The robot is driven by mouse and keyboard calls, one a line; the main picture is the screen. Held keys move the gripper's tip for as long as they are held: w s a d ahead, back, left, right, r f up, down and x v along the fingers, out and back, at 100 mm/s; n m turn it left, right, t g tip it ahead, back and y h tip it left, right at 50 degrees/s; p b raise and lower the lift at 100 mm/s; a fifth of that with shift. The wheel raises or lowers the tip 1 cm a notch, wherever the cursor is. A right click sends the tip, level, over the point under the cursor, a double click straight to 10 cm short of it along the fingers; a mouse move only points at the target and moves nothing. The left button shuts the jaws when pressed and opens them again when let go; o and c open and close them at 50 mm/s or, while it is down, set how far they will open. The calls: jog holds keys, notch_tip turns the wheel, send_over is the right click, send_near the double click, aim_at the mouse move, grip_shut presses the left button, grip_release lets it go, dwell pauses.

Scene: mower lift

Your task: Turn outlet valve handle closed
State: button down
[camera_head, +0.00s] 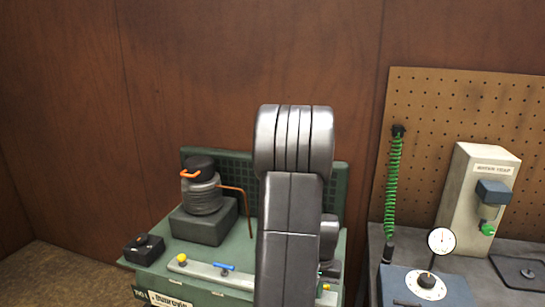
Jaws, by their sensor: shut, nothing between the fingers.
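A long pale valve strip (203,273) runs along the front of a green bench unit (161,262) left of centre. On it sit a blue lever handle (224,266), lying roughly along the strip, and a yellow knob (182,258) at its left end. The view does not tell which one is the outlet valve handle. My grey arm stands upright in front of the strip's right part and hides much of it. Small yellow and dark fittings peek out at the arm's right edge. My gripper cannot be made out; it is probably hidden behind my arm.
A ribbed black canister (203,192) with an orange handle stands on a dark block. A copper pipe (244,207) runs down beside it. At right are a pressure gauge (441,241), a blue box with a dial (427,286), a grey cabinet (478,185) and a green coiled hose (393,185).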

notch_tip(320, 180, down, 2)
jog(key=shift+f+b, duration=0.25)
jog(key=shift+b, duration=0.4)
jog(key=shift+w+d+r, duration=0.1)
jog(key=shift+w+d, duration=0.05)
jog(key=shift+w, duration=0.45)
dwell(0.4)
jog(key=shift+a+b, duration=0.3)
dwell(0.5)
jog(key=shift+s+a, duration=0.1)
dwell(0.4)
jog(key=shift+s, duration=0.2)
notch_tip(320, 180, up, 6)
jog(key=p, duration=0.4)
